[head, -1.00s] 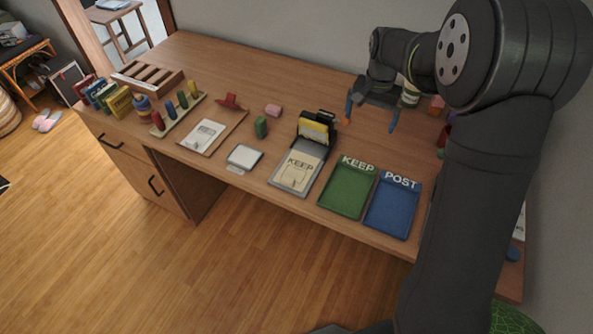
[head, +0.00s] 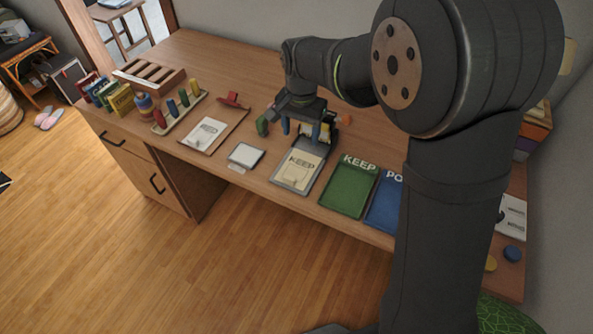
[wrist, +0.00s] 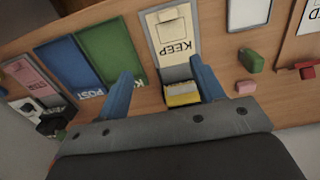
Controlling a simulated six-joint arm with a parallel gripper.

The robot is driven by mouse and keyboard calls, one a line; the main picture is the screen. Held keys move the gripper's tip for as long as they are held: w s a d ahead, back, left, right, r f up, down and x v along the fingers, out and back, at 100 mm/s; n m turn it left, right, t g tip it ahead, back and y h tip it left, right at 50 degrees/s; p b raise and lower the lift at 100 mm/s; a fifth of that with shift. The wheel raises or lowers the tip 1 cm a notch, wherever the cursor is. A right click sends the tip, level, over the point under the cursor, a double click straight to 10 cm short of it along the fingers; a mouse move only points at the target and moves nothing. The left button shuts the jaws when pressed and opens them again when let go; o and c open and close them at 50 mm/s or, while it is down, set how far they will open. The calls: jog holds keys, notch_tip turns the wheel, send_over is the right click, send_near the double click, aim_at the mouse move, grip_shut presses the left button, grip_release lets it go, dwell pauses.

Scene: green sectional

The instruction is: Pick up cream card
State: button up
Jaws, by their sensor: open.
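The cream card (head: 297,171) is marked KEEP and lies flat on a grey tray (head: 318,178) near the table's front edge. In the wrist view the cream card (wrist: 170,32) is upside down, beyond my fingertips. A dark box with yellow cards (wrist: 182,94) stands at the tray's back end, between my fingers in that picture. My gripper (head: 306,130) is open and empty, behind the card and over the box, which it partly hides in the head view. Its two blue fingers also show in the wrist view (wrist: 160,68). I see no contact with the card.
A green KEEP tray (head: 348,190) and a blue POST tray (head: 383,205) lie right of the card. A small white pad (head: 246,155) and a board with a white card (head: 207,132) lie left. A green block (wrist: 251,60) stands near my gripper.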

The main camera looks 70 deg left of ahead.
jog(key=s, duration=0.3)
send_over(289, 177)
jog(key=f, duration=1.1)
jog(key=shift+w+d+f, duration=0.1)
jog(key=shift+d+f, duration=0.3)
jog(key=shift+a+f, duration=0.2)
jog(key=shift+f, duration=1.25)
jog(key=shift+a+f, duration=0.15)
jog(key=shift+f, duration=1.25)
jog(key=shift+c, duration=0.2)
jog(key=c, duration=1)
